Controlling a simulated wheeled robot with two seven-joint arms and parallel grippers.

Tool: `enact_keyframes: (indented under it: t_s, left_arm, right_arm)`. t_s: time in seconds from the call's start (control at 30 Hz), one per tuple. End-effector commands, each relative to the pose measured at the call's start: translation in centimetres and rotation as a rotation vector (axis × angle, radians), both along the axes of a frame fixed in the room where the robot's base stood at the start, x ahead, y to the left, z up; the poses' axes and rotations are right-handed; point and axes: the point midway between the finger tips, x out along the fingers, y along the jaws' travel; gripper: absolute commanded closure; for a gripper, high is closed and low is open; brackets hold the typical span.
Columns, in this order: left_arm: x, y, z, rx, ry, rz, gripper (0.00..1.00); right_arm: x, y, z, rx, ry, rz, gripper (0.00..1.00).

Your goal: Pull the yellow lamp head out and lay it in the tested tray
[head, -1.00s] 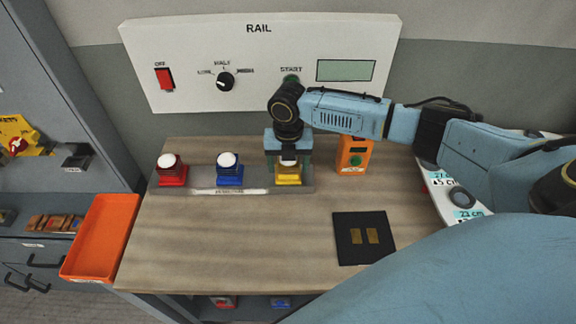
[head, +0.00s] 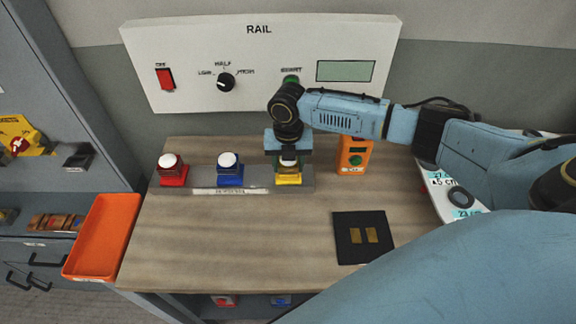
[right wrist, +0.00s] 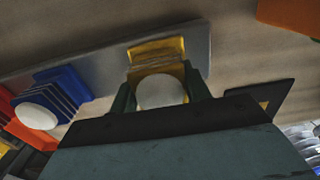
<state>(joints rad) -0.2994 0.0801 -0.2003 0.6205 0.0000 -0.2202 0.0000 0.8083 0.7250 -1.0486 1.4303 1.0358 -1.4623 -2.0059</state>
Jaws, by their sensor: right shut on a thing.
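The yellow lamp head (head: 289,179) is at the right end of a grey rail strip (head: 262,178) on the bench, still seated in its place. My right gripper (head: 288,160) points down over it and is shut on it. In the right wrist view both fingers flank the white dome and yellow body of the lamp head (right wrist: 159,49). My fingers hide part of its sides. An orange tray (head: 104,238) sits at the left edge of the bench; its small label is too blurred to read. My left gripper is not in view.
A red lamp (head: 173,173) and a blue lamp (head: 230,172) stand left on the strip. An orange box with a green button (head: 354,157) stands close right. A black pad with two gold plates (head: 362,238) lies front right. The bench's middle is clear.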

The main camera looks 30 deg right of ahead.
Motion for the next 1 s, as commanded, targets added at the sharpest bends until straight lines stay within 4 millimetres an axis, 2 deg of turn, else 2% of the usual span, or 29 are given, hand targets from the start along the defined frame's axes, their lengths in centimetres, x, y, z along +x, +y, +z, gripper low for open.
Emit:
enact_keyframes:
  t_s: [0.03, 0.1, 0.13, 1.0]
  left_arm:
    - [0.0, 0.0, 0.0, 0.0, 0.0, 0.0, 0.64]
    - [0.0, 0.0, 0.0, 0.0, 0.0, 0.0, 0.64]
    - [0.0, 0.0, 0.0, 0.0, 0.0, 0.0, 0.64]
    - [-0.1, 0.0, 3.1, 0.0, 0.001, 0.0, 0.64]
  right_arm:
    - [0.0, 0.0, 0.0, 0.0, 0.0, 0.0, 0.79]
    - [0.0, 0.0, 0.0, 0.0, 0.0, 0.0, 0.89]
    - [0.0, 0.0, 0.0, 0.0, 0.0, 0.0, 0.89]
    - [0.0, 0.0, 3.1, 0.001, -0.001, 0.0, 0.89]
